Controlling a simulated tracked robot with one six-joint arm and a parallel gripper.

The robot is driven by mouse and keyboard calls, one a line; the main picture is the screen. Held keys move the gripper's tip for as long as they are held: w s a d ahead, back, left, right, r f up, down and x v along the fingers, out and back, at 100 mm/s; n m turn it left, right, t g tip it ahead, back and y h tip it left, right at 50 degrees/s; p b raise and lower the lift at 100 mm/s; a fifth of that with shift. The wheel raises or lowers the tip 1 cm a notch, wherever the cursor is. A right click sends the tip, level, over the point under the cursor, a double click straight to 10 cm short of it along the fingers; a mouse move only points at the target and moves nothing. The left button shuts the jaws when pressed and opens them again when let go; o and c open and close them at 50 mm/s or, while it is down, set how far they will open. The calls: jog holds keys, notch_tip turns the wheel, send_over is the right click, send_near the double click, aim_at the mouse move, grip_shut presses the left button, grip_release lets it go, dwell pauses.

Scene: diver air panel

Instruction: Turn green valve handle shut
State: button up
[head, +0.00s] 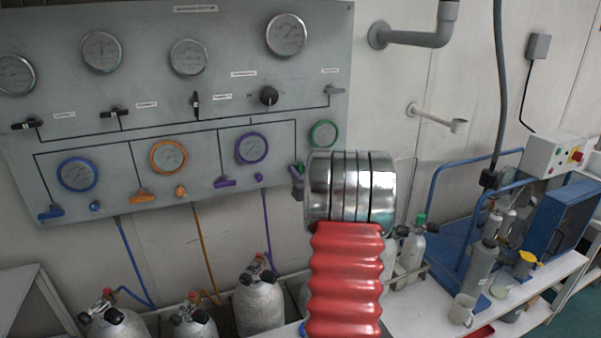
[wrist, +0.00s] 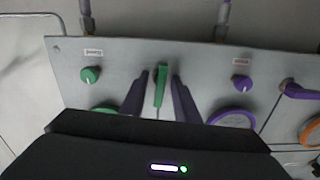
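The green valve handle (wrist: 161,86) shows in the wrist view as a narrow bar, upright in the picture, on the grey panel (wrist: 205,65). My gripper (wrist: 160,80) is open, with one dark finger on each side of the handle and a small gap showing at the fingertips. In the head view my red and chrome arm hides most of this spot. Only a bit of the green handle (head: 299,166) and a dark part of my gripper (head: 297,181) show at the arm's left edge, below the green-rimmed gauge (head: 323,134).
A green knob (wrist: 91,75) and a purple knob (wrist: 242,83) flank the handle. The purple handle (wrist: 301,91) lies crosswise to the green one. Gas cylinders (head: 259,303) stand below the panel. A blue frame (head: 440,235) and a bench are at the right.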

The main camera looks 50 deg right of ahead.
jog(key=shift+c, duration=0.4)
grip_shut()
jog(key=shift+d, duration=0.1)
